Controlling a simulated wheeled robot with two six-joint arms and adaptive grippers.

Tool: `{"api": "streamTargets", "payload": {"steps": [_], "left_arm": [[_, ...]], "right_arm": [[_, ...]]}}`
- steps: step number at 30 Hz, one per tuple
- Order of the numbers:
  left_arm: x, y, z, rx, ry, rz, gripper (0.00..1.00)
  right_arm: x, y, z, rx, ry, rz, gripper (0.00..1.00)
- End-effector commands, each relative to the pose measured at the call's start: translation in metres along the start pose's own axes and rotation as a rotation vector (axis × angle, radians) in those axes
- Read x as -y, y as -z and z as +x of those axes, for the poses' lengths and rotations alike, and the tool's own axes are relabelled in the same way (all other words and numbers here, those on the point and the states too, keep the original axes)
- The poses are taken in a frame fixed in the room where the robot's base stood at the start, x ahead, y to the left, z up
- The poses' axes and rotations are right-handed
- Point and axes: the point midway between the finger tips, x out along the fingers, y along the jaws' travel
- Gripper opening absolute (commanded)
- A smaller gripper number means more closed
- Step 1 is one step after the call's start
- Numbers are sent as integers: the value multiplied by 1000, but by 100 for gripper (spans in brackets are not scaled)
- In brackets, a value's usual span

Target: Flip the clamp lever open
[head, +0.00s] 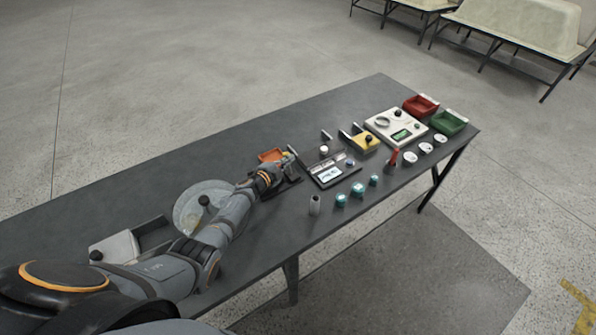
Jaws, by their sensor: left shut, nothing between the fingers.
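My left arm reaches across the dark table from the lower left. Its gripper (287,161) is shut and empty, low over a dark flat fixture (288,187). An orange part (270,155) shows just behind and left of the gripper. The gripper hides much of this spot, and I cannot tell whether it touches anything there. A small upright red handle (394,156) stands farther right on the table. I cannot make out for sure which part is the clamp lever, nor its position. My right gripper is out of view.
Right of the gripper are a grey device with a screen (331,171), several teal pieces, a yellow block (365,144), a white instrument (397,128), and red (420,106) and green (448,123) trays. A round translucent disc (191,216) lies by my forearm. The far-left table is clear.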

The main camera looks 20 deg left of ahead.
Motion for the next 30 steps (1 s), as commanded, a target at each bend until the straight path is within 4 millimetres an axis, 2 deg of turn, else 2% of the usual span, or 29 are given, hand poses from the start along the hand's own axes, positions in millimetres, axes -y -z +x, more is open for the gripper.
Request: {"api": "streamTargets", "payload": {"steps": [10, 30], "left_arm": [[7, -12, 6, 0, -18, -39, 0], [9, -15, 6, 1, -17, -36, 0]], "right_arm": [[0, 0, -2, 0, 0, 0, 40], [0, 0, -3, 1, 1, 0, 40]]}}
